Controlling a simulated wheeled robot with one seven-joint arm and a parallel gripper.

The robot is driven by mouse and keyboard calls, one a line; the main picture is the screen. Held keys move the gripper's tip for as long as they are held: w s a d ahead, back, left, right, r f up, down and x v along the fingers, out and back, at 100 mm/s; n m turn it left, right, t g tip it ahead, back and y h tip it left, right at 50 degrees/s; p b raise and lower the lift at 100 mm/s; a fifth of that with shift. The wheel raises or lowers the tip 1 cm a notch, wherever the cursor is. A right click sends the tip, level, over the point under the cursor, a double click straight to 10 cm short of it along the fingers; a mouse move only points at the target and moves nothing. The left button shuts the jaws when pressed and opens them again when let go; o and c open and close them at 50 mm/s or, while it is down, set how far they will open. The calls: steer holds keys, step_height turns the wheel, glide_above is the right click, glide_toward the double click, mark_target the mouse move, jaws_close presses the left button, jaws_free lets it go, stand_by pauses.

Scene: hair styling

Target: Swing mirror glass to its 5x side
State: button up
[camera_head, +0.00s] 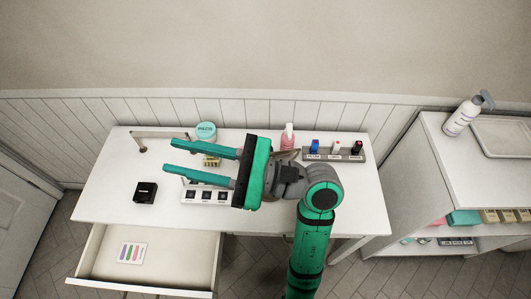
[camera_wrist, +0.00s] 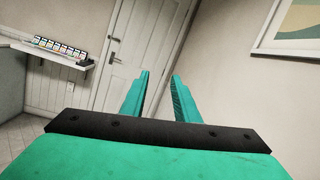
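My gripper (camera_head: 171,156) is above the white table (camera_head: 105,192), its two green fingers pointing left and spread apart with nothing between them. The wrist view also shows the fingers (camera_wrist: 160,75) apart and empty. I cannot clearly make out the mirror glass or its 5x mark in either view. A thin, pale frame with dark ends (camera_head: 160,135) stands at the table's back left, beyond the fingertips; I cannot tell whether it belongs to the mirror. My gripper and arm hide the middle of the table.
A teal round tub (camera_head: 205,132) and a pink bottle (camera_head: 288,136) stand at the back. A grey holder (camera_head: 317,155) is at the right, a black box (camera_head: 145,191) at the left. An open drawer (camera_head: 185,273) sticks out in front.

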steer(key=w+d+f+n+t+h, duration=0.2)
steer(key=w+d+f+h, duration=0.3)
steer(key=f+h, duration=0.15)
steer(key=t+h, duration=0.2)
steer(key=h, duration=0.6)
glide_toward(274, 154)
steer(key=x, duration=1.4)
steer(key=shift+a+f, duration=0.15)
steer(key=shift+a, duration=0.1)
steer(key=shift+d, duration=0.1)
jaws_close()
